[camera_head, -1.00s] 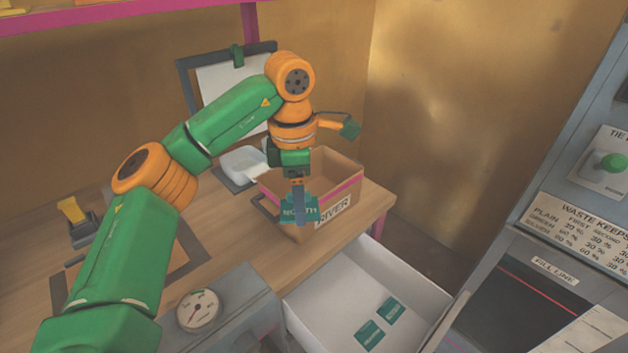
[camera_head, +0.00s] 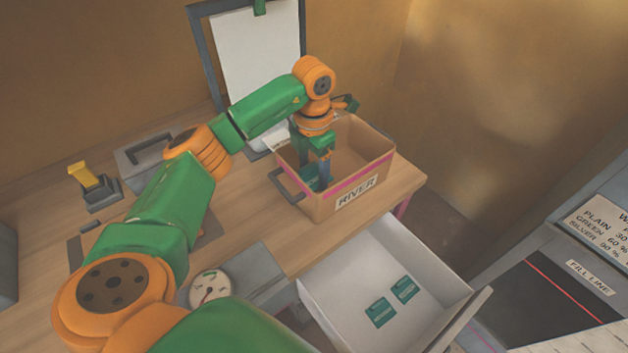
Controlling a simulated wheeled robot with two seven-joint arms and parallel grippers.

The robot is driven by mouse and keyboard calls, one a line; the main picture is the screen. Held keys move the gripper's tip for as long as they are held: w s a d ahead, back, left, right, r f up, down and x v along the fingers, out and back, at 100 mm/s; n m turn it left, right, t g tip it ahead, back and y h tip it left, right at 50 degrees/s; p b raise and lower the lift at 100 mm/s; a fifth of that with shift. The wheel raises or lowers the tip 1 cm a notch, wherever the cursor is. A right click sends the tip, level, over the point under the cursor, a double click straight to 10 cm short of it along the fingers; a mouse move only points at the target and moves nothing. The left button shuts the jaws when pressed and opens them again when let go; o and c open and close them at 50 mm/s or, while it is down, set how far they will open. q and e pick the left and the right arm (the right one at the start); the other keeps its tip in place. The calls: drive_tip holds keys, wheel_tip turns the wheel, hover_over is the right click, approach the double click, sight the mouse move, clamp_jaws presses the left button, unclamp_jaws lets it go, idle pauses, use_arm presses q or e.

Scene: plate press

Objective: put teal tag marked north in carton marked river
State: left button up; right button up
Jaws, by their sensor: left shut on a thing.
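The carton marked RIVER (camera_head: 325,205) stands on the wooden bench, open at the top, with a pink band and a white label on its front. My left gripper (camera_head: 318,178) points down inside the carton's opening, near its left end. It is shut on the teal tag (camera_head: 309,178), which is partly hidden by the fingers and the carton's front wall. The tag's lettering cannot be read now; it showed as NORTH earlier. Whether the tag touches the carton's floor cannot be told. My right gripper is not in view.
An open white drawer (camera_head: 352,261) below the carton holds two other teal tags (camera_head: 380,312). A dial gauge (camera_head: 209,288) sits front left of the carton. A clipboard (camera_head: 258,60) stands behind. A grey machine with a fill line (camera_head: 590,277) is at right.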

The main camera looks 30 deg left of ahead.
sight(313, 179)
use_arm(q)
wheel_tip(313, 179, down, 3)
drive_tip(key=shift+s+f, duration=0.15)
drive_tip(key=shift+f, duration=0.35)
drive_tip(key=shift+f, duration=0.1)
drive_tip(key=o, duration=1.3)
drive_tip(key=shift+o, duration=0.2)
